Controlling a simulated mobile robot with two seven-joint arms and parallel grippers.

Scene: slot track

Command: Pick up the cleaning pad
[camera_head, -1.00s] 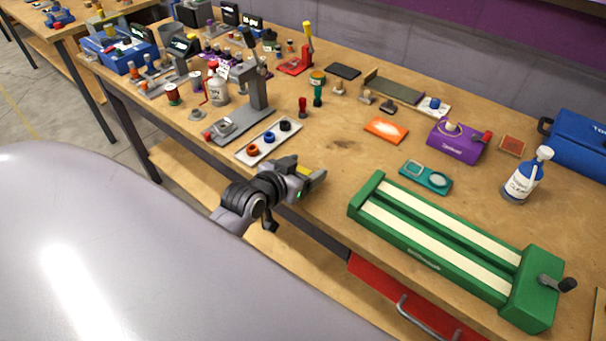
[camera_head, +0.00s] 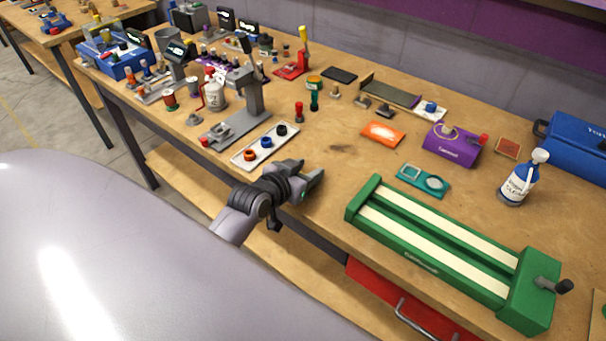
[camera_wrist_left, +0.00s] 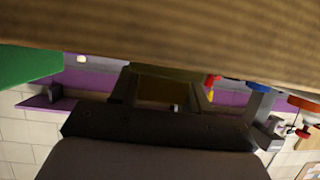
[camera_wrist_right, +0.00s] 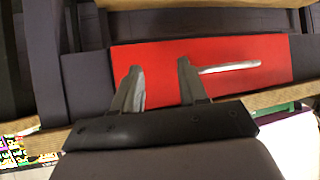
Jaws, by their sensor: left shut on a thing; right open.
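My left gripper (camera_head: 312,178) is over the front edge of the bench, left of the green slot track. In the left wrist view its fingers are shut on a dim yellow-brown block with an olive top band, which looks like the cleaning pad (camera_wrist_left: 165,91). In the head view the fingers mostly hide the pad. The green slot track (camera_head: 425,263), with two pale strips and a crank, lies at the bench front. My right gripper (camera_wrist_right: 161,88) is open and empty in front of a red drawer; it does not show in the head view.
A white tray with coloured rings (camera_head: 265,147) and a grey press (camera_head: 248,95) stand left of the left gripper. A teal case (camera_head: 424,181), a purple box (camera_head: 452,144) and a spray bottle (camera_head: 522,180) are on the right. Bare bench lies behind the gripper. The red drawer (camera_head: 410,305) is below.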

